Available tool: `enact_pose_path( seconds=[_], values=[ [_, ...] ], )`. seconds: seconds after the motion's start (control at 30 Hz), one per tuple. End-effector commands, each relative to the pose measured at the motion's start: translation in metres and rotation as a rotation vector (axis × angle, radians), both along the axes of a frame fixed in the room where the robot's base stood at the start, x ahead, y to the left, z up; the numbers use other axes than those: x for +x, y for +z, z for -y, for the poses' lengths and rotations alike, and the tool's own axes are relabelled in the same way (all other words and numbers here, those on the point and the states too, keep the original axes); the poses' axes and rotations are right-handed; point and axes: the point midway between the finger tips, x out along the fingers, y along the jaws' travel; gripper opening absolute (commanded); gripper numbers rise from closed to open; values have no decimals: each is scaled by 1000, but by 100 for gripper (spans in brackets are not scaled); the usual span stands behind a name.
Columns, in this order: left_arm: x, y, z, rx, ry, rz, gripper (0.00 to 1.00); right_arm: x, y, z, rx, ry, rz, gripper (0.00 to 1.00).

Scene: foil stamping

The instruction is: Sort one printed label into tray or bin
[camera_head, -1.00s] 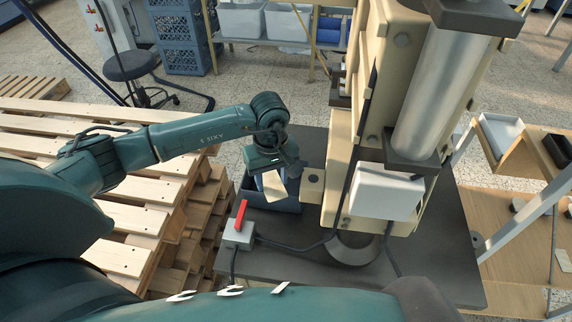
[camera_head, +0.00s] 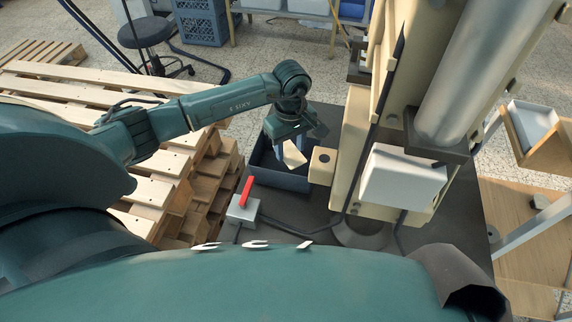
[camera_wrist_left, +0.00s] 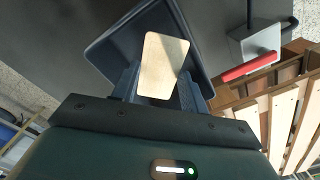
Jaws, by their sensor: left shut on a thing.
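My left gripper (camera_head: 292,145) hangs over a dark blue-grey bin (camera_head: 283,180) on the dark table. It is shut on a pale cream label (camera_head: 295,155). In the left wrist view the label (camera_wrist_left: 163,65) is a rounded rectangle held between the two fingers, with the bin (camera_wrist_left: 108,52) beneath and around it. The bin's inside is partly hidden by the label and gripper. A white tray (camera_head: 534,122) sits on a wooden stand at the far right. My right gripper is not in view.
A cream press with a metal cylinder (camera_head: 478,70) stands right of the bin. A grey box with a red lever (camera_head: 246,193) is in front of the bin, with cables across the table. Wooden pallets (camera_head: 165,170) are stacked at the left.

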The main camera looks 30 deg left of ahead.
Motion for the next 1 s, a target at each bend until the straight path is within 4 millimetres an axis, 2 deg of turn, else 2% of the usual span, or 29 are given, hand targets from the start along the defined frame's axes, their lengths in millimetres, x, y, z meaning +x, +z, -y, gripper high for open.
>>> enact_pose_path(
  seconds=[0.2, 0.23, 0.53, 0.83, 1.0],
  values=[
    [0, 0, 0, 0, 0, 0, 23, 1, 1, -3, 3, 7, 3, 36],
    [0, 0, 0, 0, 0, 0, 45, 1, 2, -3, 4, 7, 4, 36],
    [0, 0, 0, 0, 0, 0, 69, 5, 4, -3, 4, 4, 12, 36],
    [0, 3, 0, 0, 0, 1, 69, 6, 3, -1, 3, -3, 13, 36],
    [1, 26, -1, 1, 0, 4, 69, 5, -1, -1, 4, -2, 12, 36]
  ],
)
